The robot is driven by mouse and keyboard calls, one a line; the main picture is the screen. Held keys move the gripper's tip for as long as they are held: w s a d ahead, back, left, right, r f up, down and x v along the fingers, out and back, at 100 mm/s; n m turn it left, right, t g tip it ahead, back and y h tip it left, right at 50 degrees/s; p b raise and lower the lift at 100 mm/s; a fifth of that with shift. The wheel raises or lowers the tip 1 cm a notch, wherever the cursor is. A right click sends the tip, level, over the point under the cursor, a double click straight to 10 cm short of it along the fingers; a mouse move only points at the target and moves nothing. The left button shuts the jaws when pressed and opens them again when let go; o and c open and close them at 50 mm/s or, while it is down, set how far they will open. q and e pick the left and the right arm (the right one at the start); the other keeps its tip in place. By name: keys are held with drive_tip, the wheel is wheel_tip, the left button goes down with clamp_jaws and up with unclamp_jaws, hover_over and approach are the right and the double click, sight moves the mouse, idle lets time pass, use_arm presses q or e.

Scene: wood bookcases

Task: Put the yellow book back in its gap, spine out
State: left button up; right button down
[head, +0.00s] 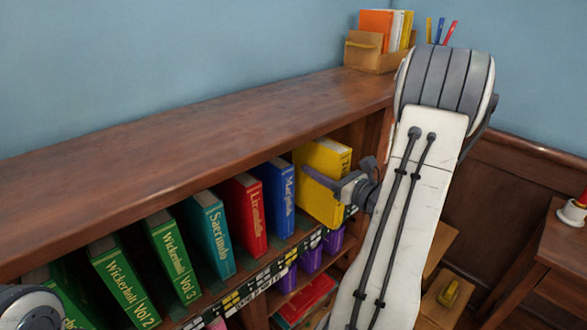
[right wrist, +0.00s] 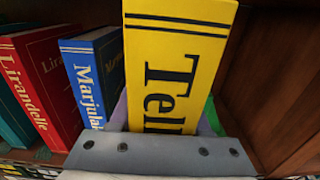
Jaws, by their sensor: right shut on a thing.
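The yellow book (head: 318,160) is upright at the right end of the upper shelf, right of the blue book (head: 279,185). Its lettered spine faces out in the right wrist view (right wrist: 172,75). My right gripper (head: 335,188) is shut on it, one finger lying across its side. The book stands out in front of the blue book's spine; how deep its back end reaches is hidden. Space shows between the yellow book and the shelf's right side wall (right wrist: 290,75). My left gripper is out of view; only a round part of my arm shows at lower left.
A red book (head: 245,215), a teal book (head: 208,235) and several green books stand to the left. A green strip (right wrist: 211,115) shows right of the yellow book. A box of books (head: 372,50) sits on the bookcase top (head: 180,150).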

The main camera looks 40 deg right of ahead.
sight(294, 155)
drive_tip(key=w, duration=0.8)
drive_tip(key=shift+w+a+p, duration=0.15)
drive_tip(key=shift+a+p, duration=0.25)
wheel_tip(294, 155, down, 3)
drive_tip(key=shift+f, duration=0.25)
drive_tip(key=shift+f+b, duration=0.15)
drive_tip(key=shift+b, duration=0.2)
drive_tip(key=shift+c, duration=1.8)
unclamp_jaws()
